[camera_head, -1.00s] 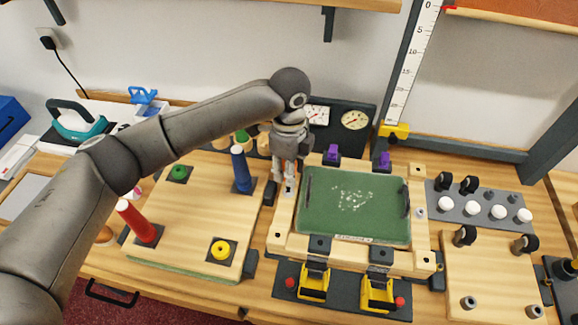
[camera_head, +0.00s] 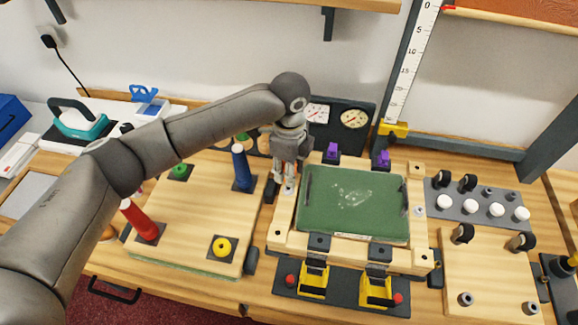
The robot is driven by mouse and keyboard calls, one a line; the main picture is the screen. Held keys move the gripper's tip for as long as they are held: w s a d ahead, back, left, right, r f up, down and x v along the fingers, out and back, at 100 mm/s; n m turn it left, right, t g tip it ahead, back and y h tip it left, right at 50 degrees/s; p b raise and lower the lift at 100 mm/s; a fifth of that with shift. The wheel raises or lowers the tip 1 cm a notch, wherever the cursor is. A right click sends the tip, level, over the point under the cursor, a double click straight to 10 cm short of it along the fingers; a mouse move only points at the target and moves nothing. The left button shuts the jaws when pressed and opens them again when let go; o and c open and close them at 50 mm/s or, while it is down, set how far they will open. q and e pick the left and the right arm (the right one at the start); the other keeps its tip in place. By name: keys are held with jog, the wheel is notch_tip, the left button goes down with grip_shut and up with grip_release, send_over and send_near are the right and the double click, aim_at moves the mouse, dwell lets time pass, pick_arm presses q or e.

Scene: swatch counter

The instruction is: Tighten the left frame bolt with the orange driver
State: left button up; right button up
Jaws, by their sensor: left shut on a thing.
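My left gripper (camera_head: 280,186) points down at the left side of the wooden frame (camera_head: 284,226), beside the green panel (camera_head: 348,208). It is shut on a slim thing, mostly hidden by the fingers; a small orange-red strip (camera_head: 289,166) shows there, which fits the orange driver. The left frame bolt is hidden at the gripper, so I cannot tell whether the driver tip sits in it. A silver bolt (camera_head: 419,211) shows on the frame's right side. My right gripper is not in view.
A blue peg (camera_head: 239,166), a red peg (camera_head: 138,219) and a yellow ring (camera_head: 221,247) stand on the wooden board left of the frame. Purple clamps (camera_head: 332,150) are behind the panel and yellow clamps (camera_head: 314,283) in front. White knobs (camera_head: 470,203) are to the right.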

pick_arm(q)
jog(key=shift+f+p, duration=0.25)
jog(key=shift+p, duration=0.05)
dwell(0.6)
jog(key=shift+p, duration=0.45)
dwell(0.4)
jog(key=m, duration=1)
jog(key=shift+p, duration=0.3)
jog(key=m, duration=0.5)
